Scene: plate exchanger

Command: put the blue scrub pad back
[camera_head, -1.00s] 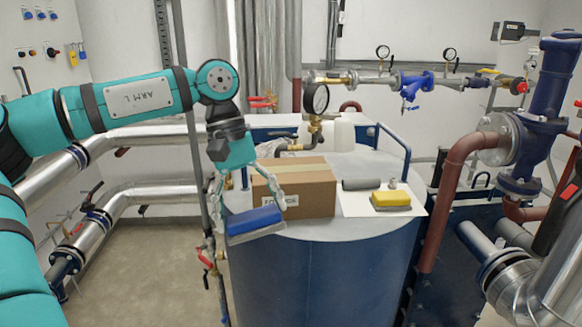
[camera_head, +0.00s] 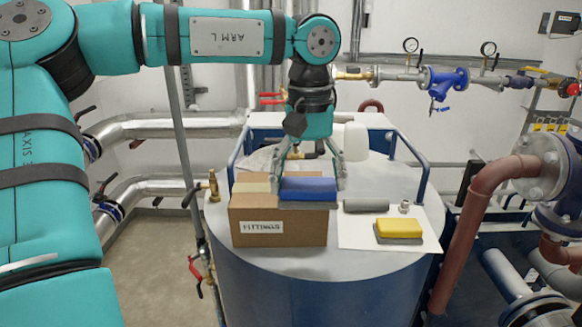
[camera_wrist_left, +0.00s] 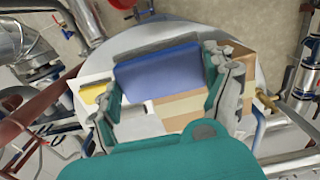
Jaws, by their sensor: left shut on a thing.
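The blue scrub pad (camera_head: 308,188) has a blue top and a grey underside. My left gripper (camera_head: 310,180) is shut on it, with a finger at each end. In the head view the pad shows at the top of the cardboard box marked FITTINGS (camera_head: 278,222), over its right part. I cannot tell whether it touches the box. In the left wrist view the pad (camera_wrist_left: 158,72) lies between the two fingers, partly over the box and the white sheet. My right gripper is not in view.
A yellow scrub pad (camera_head: 398,228), a grey roll (camera_head: 366,205) and a small metal fitting (camera_head: 404,206) are on a white sheet (camera_head: 357,239) right of the box. All stand on the round tank top (camera_head: 290,262). Blue rails (camera_head: 412,150) flank it.

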